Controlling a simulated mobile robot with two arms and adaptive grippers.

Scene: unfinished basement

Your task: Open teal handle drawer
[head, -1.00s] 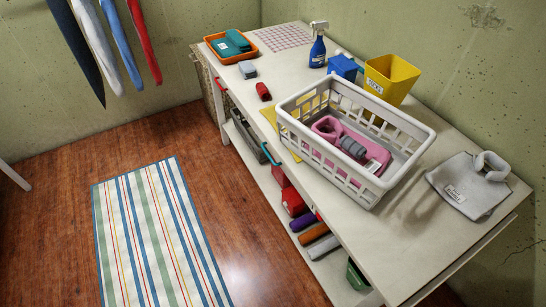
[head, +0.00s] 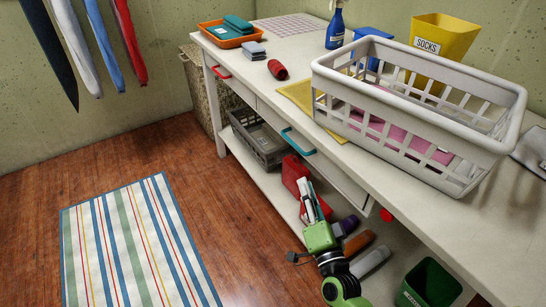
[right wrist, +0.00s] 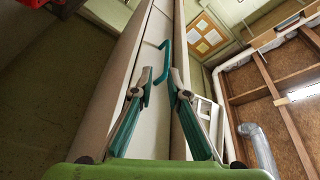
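The teal handle (head: 298,141) sits on a drawer front (head: 338,174) under the table top, below the white basket. That drawer looks shut. In the right wrist view the teal handle (right wrist: 163,62) lies just beyond the fingertips, roughly between them. My right gripper (head: 312,190) is below the handle in the head view, in front of the lower shelf, pointing up toward the drawer. Its fingers (right wrist: 159,84) are apart with nothing between them. I cannot tell of any contact with the handle. My left gripper is not in view.
A red handle (head: 217,72) marks another drawer to the left. The white basket (head: 420,125) stands on the table (head: 272,90). Floor beside the striped rug (head: 135,245) is clear.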

